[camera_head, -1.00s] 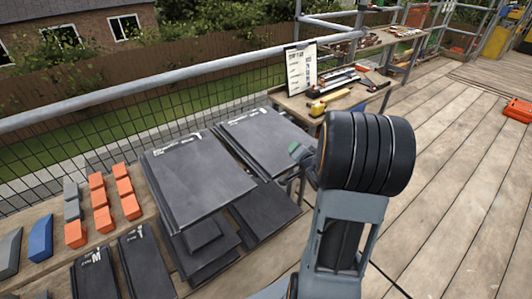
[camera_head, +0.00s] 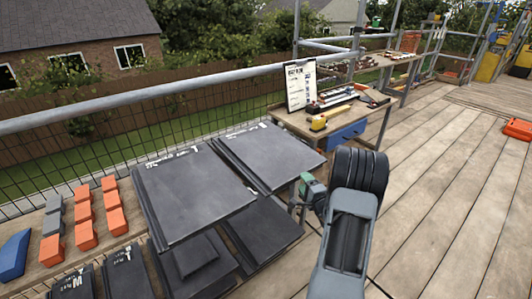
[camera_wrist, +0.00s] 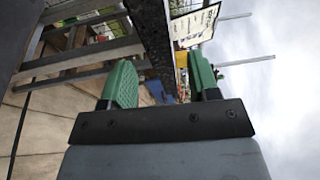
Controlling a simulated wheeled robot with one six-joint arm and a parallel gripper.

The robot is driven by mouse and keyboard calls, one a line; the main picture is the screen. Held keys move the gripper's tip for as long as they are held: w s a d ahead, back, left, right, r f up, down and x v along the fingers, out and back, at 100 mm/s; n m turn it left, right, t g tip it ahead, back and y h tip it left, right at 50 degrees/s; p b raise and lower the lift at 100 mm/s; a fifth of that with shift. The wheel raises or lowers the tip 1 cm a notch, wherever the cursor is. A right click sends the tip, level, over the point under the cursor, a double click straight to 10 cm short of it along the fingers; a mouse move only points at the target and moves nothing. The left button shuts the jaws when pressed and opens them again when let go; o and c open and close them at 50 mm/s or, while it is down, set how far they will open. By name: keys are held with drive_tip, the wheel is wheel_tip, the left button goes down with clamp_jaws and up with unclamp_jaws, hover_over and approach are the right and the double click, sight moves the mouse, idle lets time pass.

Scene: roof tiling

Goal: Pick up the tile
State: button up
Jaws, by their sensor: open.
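Dark grey slate tiles lie in two stacks beside the guard rail, a left stack (camera_head: 190,190) and a right stack (camera_head: 268,157). My gripper (camera_head: 308,187) is just off the right-hand edge of the right stack. In the wrist view my gripper (camera_wrist: 160,78) has two green fingers standing apart, with nothing clamped. The dark rough edge of a tile (camera_wrist: 152,38) runs into the gap between them. I cannot tell whether either finger touches it.
A workbench (camera_head: 290,118) with tools and a clipboard sheet (camera_head: 300,86) stands behind the stacks. More dark tiles (camera_head: 262,228) lie lower down. Orange blocks (camera_head: 84,213) and a blue piece (camera_head: 14,256) lie at left. The plank deck (camera_head: 450,190) at right is mostly clear.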

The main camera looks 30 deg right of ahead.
sight(298, 170)
drive_tip(key=shift+w+d+r, duration=0.1)
drive_tip(key=shift+w+d, duration=0.05)
drive_tip(key=shift+w, duration=1.4)
drive_tip(key=shift+w+d+r, duration=0.1)
drive_tip(key=shift+w, duration=1.4)
clamp_jaws()
drive_tip(key=shift+r, duration=0.1)
